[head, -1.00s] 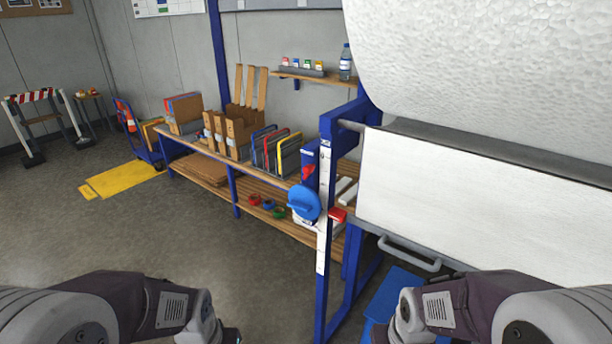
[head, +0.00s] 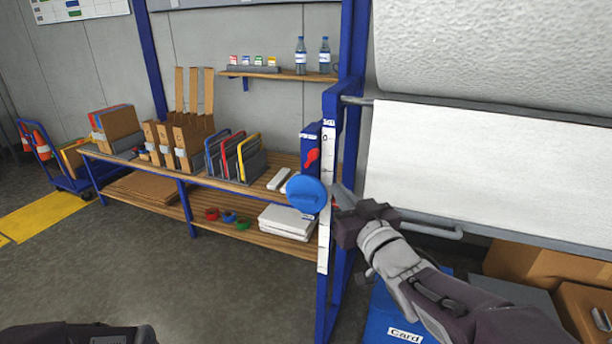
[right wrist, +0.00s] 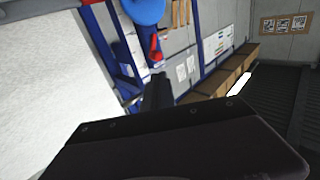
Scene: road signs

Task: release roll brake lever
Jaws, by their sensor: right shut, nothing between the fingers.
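A red lever (head: 312,158) sits on a blue box (head: 311,143) on the blue upright of the roll stand. A round blue knob or wheel (head: 306,194) is just below it. A second red piece (head: 334,202) shows at the upright, mostly hidden behind my right gripper. I cannot tell which red part is the brake lever. My right gripper (head: 341,192) is shut and empty, in front of the upright, right of the blue wheel. In the right wrist view its dark fingers (right wrist: 157,92) point toward a red lever (right wrist: 155,48); contact cannot be told.
A large white roll (head: 490,50) with a hanging sheet (head: 480,180) fills the right side. A grey bar handle (head: 430,229) and a blue card bin (head: 395,312) are below. A wooden bench (head: 150,171) with boxes and folders stands left. The floor before it is clear.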

